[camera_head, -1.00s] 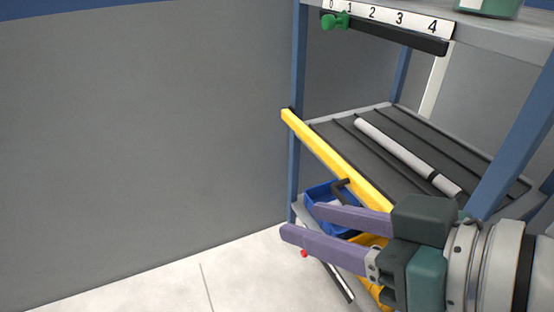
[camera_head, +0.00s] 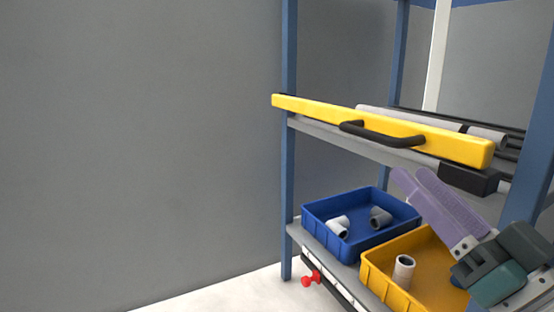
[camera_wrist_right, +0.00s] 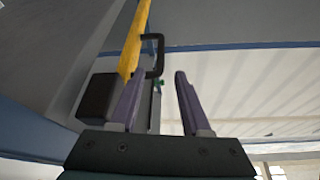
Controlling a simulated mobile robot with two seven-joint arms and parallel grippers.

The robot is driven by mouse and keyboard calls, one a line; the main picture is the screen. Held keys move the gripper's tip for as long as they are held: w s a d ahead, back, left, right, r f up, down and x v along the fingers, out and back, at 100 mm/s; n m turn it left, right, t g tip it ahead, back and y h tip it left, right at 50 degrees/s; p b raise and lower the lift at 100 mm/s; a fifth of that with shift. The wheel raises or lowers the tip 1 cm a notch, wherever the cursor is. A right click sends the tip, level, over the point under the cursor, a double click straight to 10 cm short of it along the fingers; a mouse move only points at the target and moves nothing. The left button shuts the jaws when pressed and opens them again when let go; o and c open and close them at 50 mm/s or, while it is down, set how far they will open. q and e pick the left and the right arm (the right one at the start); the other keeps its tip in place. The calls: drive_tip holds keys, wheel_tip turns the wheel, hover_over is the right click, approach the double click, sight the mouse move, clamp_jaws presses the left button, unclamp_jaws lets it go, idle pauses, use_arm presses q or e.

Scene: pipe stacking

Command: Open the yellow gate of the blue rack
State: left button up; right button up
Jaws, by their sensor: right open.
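The yellow gate (camera_head: 320,109) is a long bar across the front of the blue rack's (camera_head: 289,160) middle shelf. A black handle (camera_head: 385,138) sits on its face, and a black block (camera_head: 467,178) is under its right end. My right gripper (camera_head: 412,173) is below the gate's right part, fingers pointing up and left, open and empty. The right wrist view shows the gate (camera_wrist_right: 132,42), the handle (camera_wrist_right: 155,60) just beyond the fingertips and the block (camera_wrist_right: 97,97) beside the left finger. The fingers appear apart from the handle. My left gripper is not in view.
Grey pipes (camera_head: 410,117) lie on the shelf behind the gate. Below stand a blue bin (camera_head: 335,242) with fittings and a yellow bin (camera_head: 385,290) with a grey fitting. A red knob (camera_head: 311,278) is on the lower shelf edge. Left of the rack is clear.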

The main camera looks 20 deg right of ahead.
sight(374, 136)
drive_tip(key=b+x, duration=0.2)
drive_tip(key=x, duration=0.7)
drive_tip(key=shift+w+r+b, duration=0.2)
drive_tip(key=shift+w+b, duration=0.15)
clamp_jaws()
idle(0.9)
